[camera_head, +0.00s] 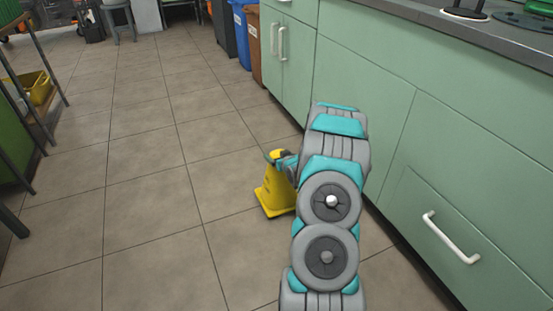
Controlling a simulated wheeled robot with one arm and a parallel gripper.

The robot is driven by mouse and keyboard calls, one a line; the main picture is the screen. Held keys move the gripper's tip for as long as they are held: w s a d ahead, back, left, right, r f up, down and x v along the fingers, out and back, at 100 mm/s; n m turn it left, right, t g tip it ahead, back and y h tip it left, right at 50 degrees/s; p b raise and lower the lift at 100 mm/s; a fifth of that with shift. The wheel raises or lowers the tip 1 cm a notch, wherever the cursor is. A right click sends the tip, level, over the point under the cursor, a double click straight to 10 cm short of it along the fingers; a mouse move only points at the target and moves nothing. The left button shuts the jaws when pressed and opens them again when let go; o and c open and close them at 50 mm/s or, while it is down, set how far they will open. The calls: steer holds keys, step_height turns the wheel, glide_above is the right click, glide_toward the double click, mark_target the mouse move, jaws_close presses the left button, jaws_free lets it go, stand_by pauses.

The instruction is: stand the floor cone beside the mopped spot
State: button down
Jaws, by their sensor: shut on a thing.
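The yellow floor cone (272,198) shows in the head view, left of my arm and low near the tiled floor (150,215). It is upright, and its right part is hidden behind my arm. My gripper (276,157) is at the top of the cone and shut on it. I cannot tell whether the cone's base touches the floor. I cannot make out a mopped spot on the tiles in this view.
Green cabinets (385,120) with white handles run along the right. Blue (241,35) and brown (256,50) bins stand at the back. A rack with a yellow tub (38,88) stands at the left. The floor between is clear.

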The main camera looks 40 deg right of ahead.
steer(key=shift+f, duration=0.55)
jaws_free()
